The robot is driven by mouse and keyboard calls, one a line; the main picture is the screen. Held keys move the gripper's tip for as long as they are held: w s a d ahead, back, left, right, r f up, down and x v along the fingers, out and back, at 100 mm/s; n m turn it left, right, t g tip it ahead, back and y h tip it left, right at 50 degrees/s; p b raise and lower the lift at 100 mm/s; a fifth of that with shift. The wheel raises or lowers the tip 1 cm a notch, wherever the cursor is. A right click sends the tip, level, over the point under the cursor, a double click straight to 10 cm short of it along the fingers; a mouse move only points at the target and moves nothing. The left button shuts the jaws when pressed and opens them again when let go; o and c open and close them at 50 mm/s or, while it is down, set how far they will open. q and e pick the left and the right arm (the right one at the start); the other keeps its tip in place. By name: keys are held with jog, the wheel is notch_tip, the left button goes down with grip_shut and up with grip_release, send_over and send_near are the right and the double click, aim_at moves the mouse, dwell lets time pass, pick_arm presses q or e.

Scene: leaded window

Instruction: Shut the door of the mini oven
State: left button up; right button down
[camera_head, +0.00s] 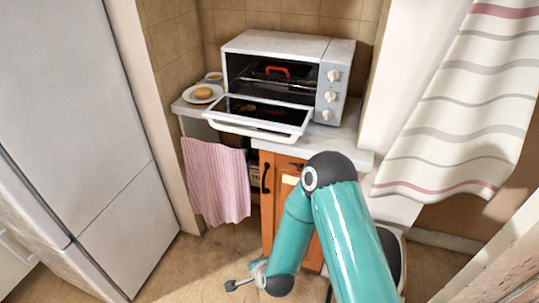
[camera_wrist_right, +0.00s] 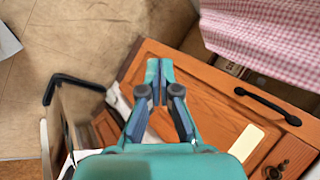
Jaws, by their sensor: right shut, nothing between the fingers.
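The mini oven (camera_head: 275,44) is a white box on the counter at the back, with knobs on its right side. Its door (camera_head: 245,110) is open, folded down and sticking out over the counter's front edge, with a white handle bar (camera_head: 262,133) along its outer edge. My right gripper (camera_head: 236,284) is low, near the floor and well below the oven door, touching nothing that I can see. In the right wrist view my gripper (camera_wrist_right: 160,70) has its fingertips together and empty, in front of the wooden cabinet door. The oven does not show there. My left gripper is out of view.
A red-handled item (camera_head: 278,70) is inside the oven. A plate with a bun (camera_head: 203,94) stands left of the oven. A pink checked cloth (camera_head: 216,180) hangs below the counter, beside the wooden cabinet (camera_head: 267,215) with a black handle (camera_wrist_right: 268,106). A fridge (camera_head: 75,120) stands left.

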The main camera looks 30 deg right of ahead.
jog(key=w+d+r+m+t+h+b, duration=0.55)
jog(key=w+d+r+m+h, duration=0.35)
jog(key=w+m, duration=0.4)
notch_tip(320, 180, up, 13)
jog(key=d+m+h+b, duration=0.2)
jog(key=m+h+b, duration=0.5)
jog(key=m+b, duration=0.75)
jog(key=w+d+r+p, duration=0.2)
jog(key=w+d+r, duration=0.4)
jog(key=d, duration=0.1)
jog(key=shift+w+r, duration=0.15)
jog(key=shift+w, duration=0.15)
jog(key=shift+d+n, duration=0.15)
jog(key=shift+n, duration=0.1)
